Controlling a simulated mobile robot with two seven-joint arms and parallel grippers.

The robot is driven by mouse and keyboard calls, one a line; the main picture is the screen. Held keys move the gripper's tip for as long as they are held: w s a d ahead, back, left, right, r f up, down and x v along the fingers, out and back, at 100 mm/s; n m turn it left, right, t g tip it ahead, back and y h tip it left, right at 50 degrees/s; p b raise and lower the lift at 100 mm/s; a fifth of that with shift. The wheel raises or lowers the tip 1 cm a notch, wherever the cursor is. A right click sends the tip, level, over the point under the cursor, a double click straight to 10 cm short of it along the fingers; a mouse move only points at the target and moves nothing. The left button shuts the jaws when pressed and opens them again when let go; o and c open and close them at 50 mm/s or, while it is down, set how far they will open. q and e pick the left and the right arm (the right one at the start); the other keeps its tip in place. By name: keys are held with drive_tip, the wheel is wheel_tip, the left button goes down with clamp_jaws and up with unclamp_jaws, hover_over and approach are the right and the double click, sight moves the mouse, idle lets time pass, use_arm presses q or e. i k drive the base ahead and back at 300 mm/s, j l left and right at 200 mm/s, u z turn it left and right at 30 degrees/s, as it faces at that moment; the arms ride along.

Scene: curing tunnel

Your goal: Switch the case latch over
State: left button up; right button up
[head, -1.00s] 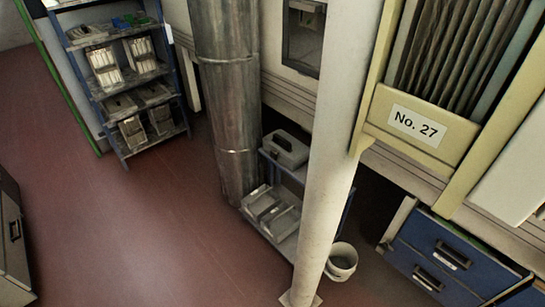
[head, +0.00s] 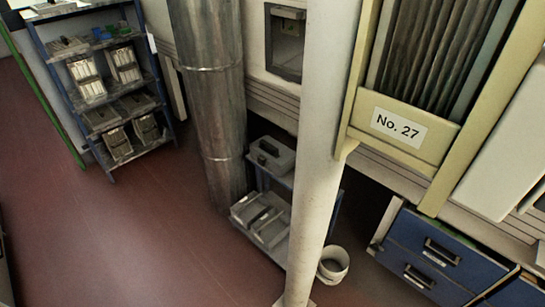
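A grey case with a handle on top (head: 271,156) sits on the upper level of a low blue-framed cart, between the metal duct and the white post. It is far off and small. I cannot make out a latch on it, and I cannot tell whether it is the task's case. Neither of my grippers shows in the head view.
A round metal duct (head: 211,110) and a white post (head: 318,150) flank the cart (head: 281,253). A white bucket (head: 333,265) stands right of the post. Blue drawers (head: 440,252) are at right, a loaded shelf rack (head: 112,98) at left. The red floor (head: 110,240) is open.

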sight(261, 159)
drive_tip(key=i+j+z, duration=0.1)
drive_tip(key=z, duration=0.3)
drive_tip(key=j+z, duration=0.15)
drive_tip(key=z, duration=0.25)
drive_tip(key=i+j+z, duration=0.25)
drive_tip(key=j, duration=0.2)
drive_tip(key=j+z, duration=0.2)
drive_tip(key=j, duration=0.2)
drive_tip(key=i+j, duration=0.1)
drive_tip(key=j, duration=0.45)
drive_tip(key=i+j+z, duration=0.1)
drive_tip(key=j, duration=1)
drive_tip(key=i+z, duration=0.05)
